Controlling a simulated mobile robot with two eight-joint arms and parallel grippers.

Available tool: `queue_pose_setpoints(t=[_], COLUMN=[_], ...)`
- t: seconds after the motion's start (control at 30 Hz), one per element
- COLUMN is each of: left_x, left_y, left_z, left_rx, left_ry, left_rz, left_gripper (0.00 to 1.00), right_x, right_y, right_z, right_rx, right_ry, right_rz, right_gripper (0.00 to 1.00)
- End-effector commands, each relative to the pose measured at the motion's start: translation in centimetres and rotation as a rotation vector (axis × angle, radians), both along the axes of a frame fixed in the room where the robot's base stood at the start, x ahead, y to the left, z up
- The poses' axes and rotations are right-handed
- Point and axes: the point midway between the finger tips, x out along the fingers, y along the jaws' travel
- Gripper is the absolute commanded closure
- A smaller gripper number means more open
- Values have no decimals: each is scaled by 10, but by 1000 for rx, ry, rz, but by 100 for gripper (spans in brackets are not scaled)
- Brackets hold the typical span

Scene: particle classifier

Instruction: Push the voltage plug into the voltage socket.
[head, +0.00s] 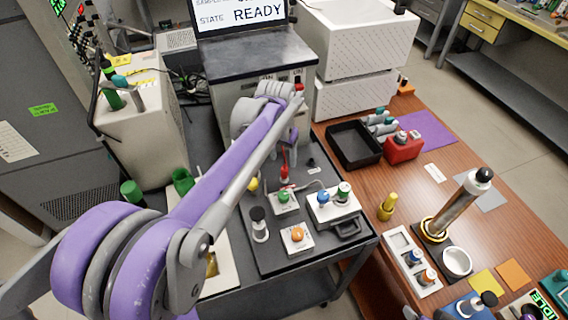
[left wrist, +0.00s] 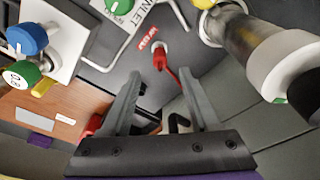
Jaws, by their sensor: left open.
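A red plug-like piece (left wrist: 160,60) shows in the left wrist view, at a pale round fitting on a dark panel beside a small red label (left wrist: 148,38). I cannot tell whether it is seated in the fitting. My left gripper (left wrist: 159,75) is open, with its two grey fingers on either side of the red piece and a gap between them. In the head view a red upright piece (head: 284,172) stands on the black cart below my left wrist. My arm hides part of the panel behind it, and I cannot clearly make out the voltage socket. My right gripper is not in view.
The cart (head: 262,262) carries a green-knobbed box (head: 283,201), an orange-knobbed box (head: 297,240) and a white box (head: 333,212) with blue and green knobs. A black tray (head: 353,146) and red container (head: 403,148) stand on the wooden table. A thick cylinder (left wrist: 260,40) is close to the right finger.

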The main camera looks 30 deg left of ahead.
Motion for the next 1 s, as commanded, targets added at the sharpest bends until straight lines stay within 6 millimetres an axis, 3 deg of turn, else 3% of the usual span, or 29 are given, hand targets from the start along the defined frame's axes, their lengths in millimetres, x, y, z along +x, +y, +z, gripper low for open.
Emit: queue_pose_setpoints(t=[0.1,0.3,1.0], left_x=[-3,-6,-6], left_y=[0,-1,-1], left_z=[22,41,43], left_rx=[0,0,0], left_ry=[0,0,0], left_rz=[0,0,0], left_gripper=[38,38,38], right_x=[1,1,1], right_y=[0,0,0], right_z=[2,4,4], right_rx=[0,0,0], right_ry=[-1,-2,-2], right_rz=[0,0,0], right_gripper=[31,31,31])
